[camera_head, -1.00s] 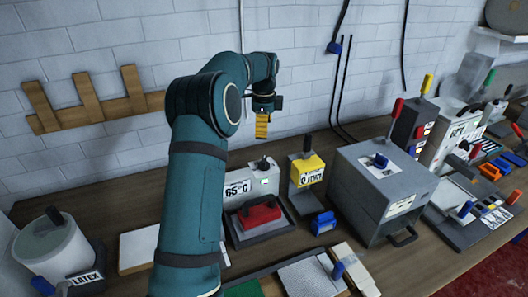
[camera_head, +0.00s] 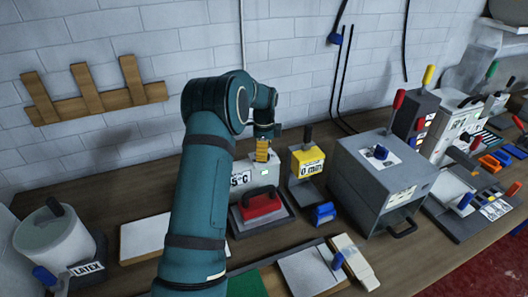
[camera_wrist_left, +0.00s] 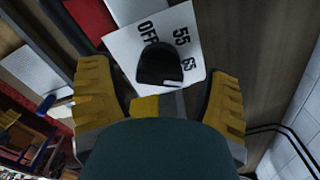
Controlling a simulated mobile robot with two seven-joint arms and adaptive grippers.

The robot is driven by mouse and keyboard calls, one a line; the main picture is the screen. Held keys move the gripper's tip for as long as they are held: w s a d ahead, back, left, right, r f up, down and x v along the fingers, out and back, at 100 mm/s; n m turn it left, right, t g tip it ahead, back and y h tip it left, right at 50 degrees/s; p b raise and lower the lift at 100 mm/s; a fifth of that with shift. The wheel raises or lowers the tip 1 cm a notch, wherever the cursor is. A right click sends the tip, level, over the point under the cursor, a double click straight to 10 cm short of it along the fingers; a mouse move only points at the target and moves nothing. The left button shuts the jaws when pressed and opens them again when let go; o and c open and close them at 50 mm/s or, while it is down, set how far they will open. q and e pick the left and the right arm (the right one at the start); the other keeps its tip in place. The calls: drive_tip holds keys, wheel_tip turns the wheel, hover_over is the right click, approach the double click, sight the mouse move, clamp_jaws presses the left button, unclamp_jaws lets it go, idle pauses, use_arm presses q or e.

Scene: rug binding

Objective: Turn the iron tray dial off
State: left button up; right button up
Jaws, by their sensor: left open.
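The iron tray box (camera_head: 240,180) is white, with a "°C" label and a small green display on its front. In the left wrist view its plate (camera_wrist_left: 128,48) is marked OFF, 55 and 65. The black dial (camera_wrist_left: 160,66) stands on this plate, with a pale mark on its lower edge. My left gripper (camera_head: 262,150) hangs just above the box and hides the dial in the head view. Its yellow fingers are open, one on each side below the dial in the left wrist view (camera_wrist_left: 157,88), apart from it. My right gripper is out of view.
A red iron (camera_head: 260,204) sits on the grey tray (camera_head: 278,216) in front of the box. A yellow-topped timer (camera_head: 306,160) stands close on the right, with a grey press (camera_head: 375,190) beyond. A latex pot (camera_head: 50,240) is at left.

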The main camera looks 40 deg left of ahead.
use_arm(q)
drive_tip(key=shift+f, duration=0.35)
drive_tip(key=c, duration=1.2)
drive_tip(key=shift+n, duration=0.3)
drive_tip(key=n, duration=1.2)
drive_tip(key=n+p, duration=0.1)
drive_tip(key=n, duration=1)
drive_tip(key=shift+p, duration=0.3)
drive_tip(key=shift+n, duration=0.3)
